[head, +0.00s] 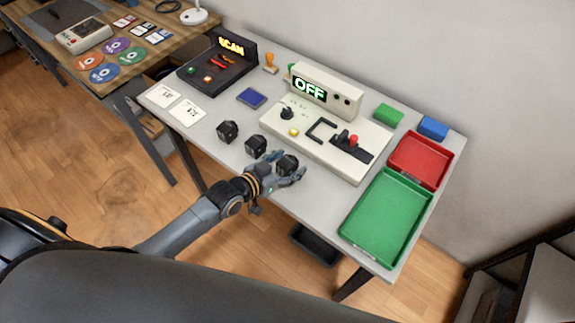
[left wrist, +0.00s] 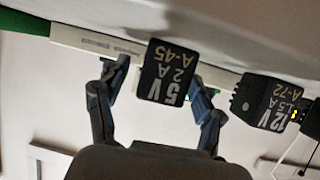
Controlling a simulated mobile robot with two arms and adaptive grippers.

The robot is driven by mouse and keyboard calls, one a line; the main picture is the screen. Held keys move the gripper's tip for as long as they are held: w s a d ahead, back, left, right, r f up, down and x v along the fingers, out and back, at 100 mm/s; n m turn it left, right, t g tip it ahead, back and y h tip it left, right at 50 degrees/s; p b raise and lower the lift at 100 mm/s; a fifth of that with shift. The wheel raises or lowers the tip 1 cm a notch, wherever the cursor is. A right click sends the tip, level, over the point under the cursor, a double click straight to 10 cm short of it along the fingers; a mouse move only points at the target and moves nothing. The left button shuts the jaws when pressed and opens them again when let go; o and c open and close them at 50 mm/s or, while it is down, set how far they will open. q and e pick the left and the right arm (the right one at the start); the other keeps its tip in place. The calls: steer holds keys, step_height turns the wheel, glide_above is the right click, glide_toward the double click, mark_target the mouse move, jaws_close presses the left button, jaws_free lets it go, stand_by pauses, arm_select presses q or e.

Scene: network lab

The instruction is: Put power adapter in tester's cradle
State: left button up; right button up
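Three black power adapters stand in a row along the table's front: one at left (head: 227,131), a middle one (head: 256,145), and one at my left gripper (head: 289,162). In the left wrist view, the adapter marked 5V 2A A-45 (left wrist: 168,72) is between my spread fingers, with a gap at the left finger. The 12V adapter (left wrist: 262,102) is to its right. My left gripper (head: 278,168) is open. The white tester (head: 310,158) stands behind, with an OFF display, a knob, a black bracket-shaped cradle (head: 320,131) and a red-handled lever. My right gripper is not in view.
A green tray (head: 345,234) and red tray (head: 447,160) lie at right, with green (head: 388,115) and blue (head: 433,127) blocks behind. A dark SCAN station (head: 217,75), blue pad (head: 251,98) and paper cards (head: 187,112) are at left.

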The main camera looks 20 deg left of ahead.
arm_select(q)
jaws_close()
steer(key=shift+r, duration=0.15)
